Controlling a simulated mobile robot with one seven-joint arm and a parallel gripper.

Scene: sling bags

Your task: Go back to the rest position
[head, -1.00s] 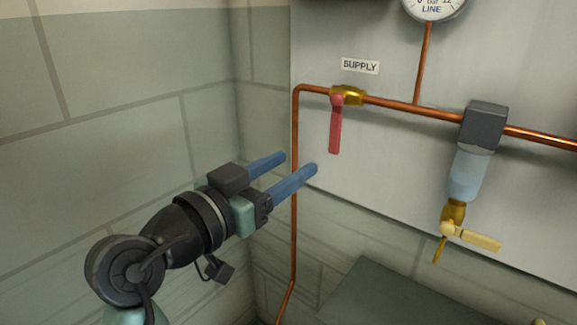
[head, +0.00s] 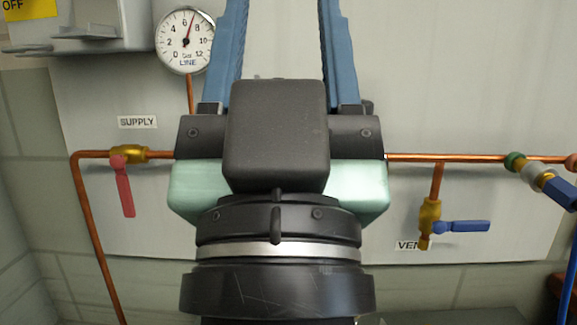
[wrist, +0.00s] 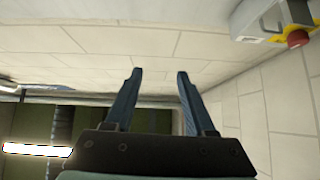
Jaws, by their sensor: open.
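My gripper (head: 285,40) fills the middle of the head view, close to the camera, with its two blue fingers pointing up past the top edge. The fingers are wide apart with nothing between them. In the wrist view the open fingers (wrist: 157,78) point towards a pale block wall and hold nothing. In the head view my gripper hides the middle of the grey panel and part of the copper pipe.
The copper pipe (head: 440,157) carries a red-handled supply valve (head: 123,185) at left and a blue-handled vent valve (head: 455,226) at right. A pressure gauge (head: 185,41) is above. The wrist view shows a red button (wrist: 298,38) on a box at upper right.

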